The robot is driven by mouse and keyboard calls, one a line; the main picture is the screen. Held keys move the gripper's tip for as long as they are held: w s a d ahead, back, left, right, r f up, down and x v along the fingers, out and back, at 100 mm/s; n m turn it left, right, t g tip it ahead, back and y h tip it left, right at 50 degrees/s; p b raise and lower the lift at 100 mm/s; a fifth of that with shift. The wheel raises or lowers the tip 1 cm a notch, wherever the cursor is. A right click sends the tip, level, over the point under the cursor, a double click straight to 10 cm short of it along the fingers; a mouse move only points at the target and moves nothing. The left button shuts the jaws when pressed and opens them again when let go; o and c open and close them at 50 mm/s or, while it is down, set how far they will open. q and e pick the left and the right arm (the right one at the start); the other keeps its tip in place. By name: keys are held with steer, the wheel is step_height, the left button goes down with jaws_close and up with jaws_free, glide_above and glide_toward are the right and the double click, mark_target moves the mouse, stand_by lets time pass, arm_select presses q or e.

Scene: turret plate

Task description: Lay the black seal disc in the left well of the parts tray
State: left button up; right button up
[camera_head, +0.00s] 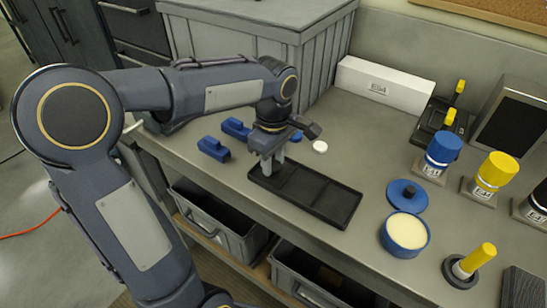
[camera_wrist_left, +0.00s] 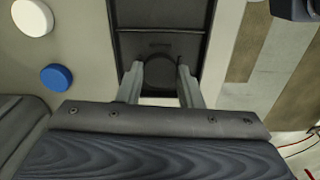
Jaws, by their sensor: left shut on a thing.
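The black parts tray (camera_head: 321,203) lies on the bench, with its wells in a row. It also shows in the wrist view (camera_wrist_left: 133,45). My left gripper (camera_head: 267,167) points down at the tray's left end. In the wrist view the black seal disc (camera_wrist_left: 159,74) sits between the two fingertips of this gripper (camera_wrist_left: 160,82), which are shut on it. The disc is over or in the left well; I cannot tell whether it touches the well floor. In the head view the fingers and wrist hide the disc. My right gripper is not in view.
A white disc (camera_head: 320,147) and a blue disc (camera_head: 297,136) lie behind the tray. Two blue blocks (camera_head: 213,149) (camera_head: 236,128) lie to its left. An open blue tin (camera_head: 405,233) and its lid (camera_head: 407,195) stand right. Open bins sit below the bench's front edge.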

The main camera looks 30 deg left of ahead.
arm_select(q)
steer(key=shift+f, duration=0.3)
stand_by(0.5)
steer(key=o, duration=1)
step_height(320, 180, up, 8)
stand_by(0.3)
